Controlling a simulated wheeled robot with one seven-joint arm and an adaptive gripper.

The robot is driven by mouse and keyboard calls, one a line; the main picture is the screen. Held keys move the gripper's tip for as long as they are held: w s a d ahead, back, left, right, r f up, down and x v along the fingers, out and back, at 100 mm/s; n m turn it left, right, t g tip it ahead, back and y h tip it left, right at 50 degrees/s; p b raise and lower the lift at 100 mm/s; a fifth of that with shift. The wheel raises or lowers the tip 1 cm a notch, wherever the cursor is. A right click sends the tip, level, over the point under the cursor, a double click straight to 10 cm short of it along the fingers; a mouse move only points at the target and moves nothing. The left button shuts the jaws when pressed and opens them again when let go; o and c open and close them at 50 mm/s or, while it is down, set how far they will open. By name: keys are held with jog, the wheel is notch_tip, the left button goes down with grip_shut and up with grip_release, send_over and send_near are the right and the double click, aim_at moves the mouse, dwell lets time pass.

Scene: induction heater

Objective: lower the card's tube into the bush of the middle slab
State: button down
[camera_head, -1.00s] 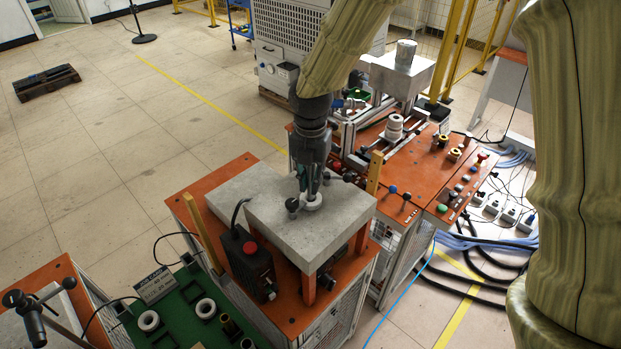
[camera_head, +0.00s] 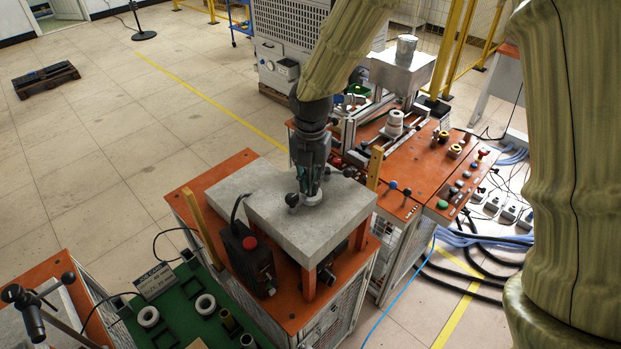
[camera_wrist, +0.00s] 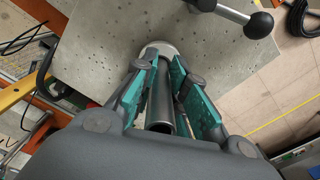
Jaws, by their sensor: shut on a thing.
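My gripper (camera_head: 311,190) points down over the grey middle slab (camera_head: 265,212). In the wrist view its teal-padded fingers (camera_wrist: 166,68) are shut on a dark metal tube (camera_wrist: 160,105). The tube's open near end faces the camera, and it runs down between the fingers. Its far end meets or overlaps the pale round bush (camera_wrist: 152,46) on the slab. The bush shows in the head view as a small white rim (camera_head: 314,201) under the fingertips, mostly covered. I cannot tell whether the tube's end is inside the bush. The job card (camera_head: 155,281) stands on the green tray.
A black box with a red button (camera_head: 249,243) stands in front. The green tray (camera_head: 187,276) holds rings and tubes. An orange control bench (camera_head: 420,175) stands behind right.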

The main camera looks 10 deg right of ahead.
jog(key=shift+f, duration=0.65)
jog(key=c, duration=1.3)
grip_release()
jog(key=shift+c, duration=0.2)
jog(key=shift+r, duration=0.1)
notch_tip(320, 180, up, 12)
jog(key=shift+s, duration=0.1)
